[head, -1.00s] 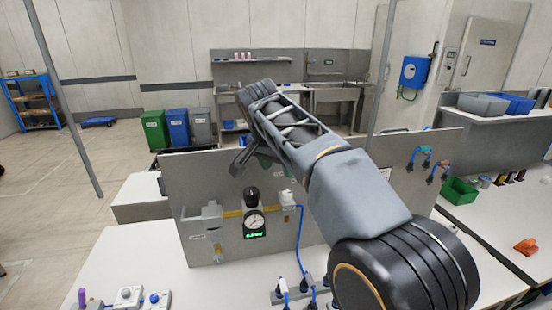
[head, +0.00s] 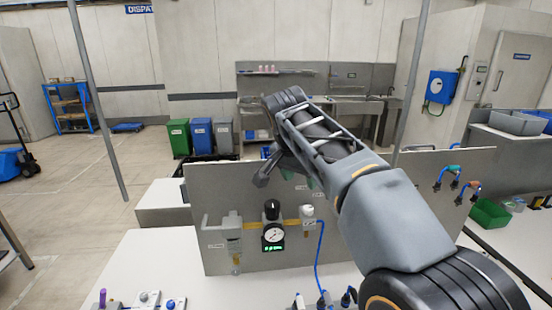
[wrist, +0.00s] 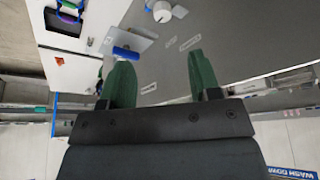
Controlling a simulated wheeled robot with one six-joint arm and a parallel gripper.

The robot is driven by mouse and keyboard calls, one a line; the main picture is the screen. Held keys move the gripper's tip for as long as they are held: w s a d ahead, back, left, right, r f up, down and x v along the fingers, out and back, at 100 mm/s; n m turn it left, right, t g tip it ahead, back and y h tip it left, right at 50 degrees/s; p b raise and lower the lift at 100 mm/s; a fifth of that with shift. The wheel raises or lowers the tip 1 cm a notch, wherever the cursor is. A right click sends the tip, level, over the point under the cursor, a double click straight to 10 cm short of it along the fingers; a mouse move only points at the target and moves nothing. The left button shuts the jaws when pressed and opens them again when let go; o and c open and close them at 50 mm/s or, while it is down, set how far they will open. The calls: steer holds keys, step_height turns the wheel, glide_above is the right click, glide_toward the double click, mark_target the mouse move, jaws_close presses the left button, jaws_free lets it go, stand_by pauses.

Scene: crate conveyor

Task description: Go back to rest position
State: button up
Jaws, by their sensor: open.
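My gripper (wrist: 153,90) shows in the wrist view with its two green fingers apart and nothing between them. In the head view my gripper (head: 278,168) is partly hidden behind my own arm, above the upright grey panel (head: 345,250). The panel carries a round pressure gauge (head: 273,235) with a green digital readout. Part of the same panel (wrist: 225,45) fills the upper right of the wrist view, beyond the fingers. My gripper appears apart from the panel fittings.
A white bench (head: 150,262) lies in front of the panel, with small switch boxes (head: 147,299) at its front. A green bin (head: 490,213) stands at right. Green, blue and grey waste bins (head: 201,137) stand behind. Open floor (head: 75,195) lies left.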

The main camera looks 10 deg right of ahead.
steer(key=s+d+f+n+t+y, duration=0.1)
steer(key=s+d+f+n+y, duration=0.2)
steer(key=s+f+n, duration=0.5)
steer(key=s+d+f, duration=0.1)
steer(key=s+f, duration=0.8)
steer(key=f, duration=0.2)
steer(key=shift+s+f+n, duration=0.2)
steer(key=shift+s+n, duration=0.1)
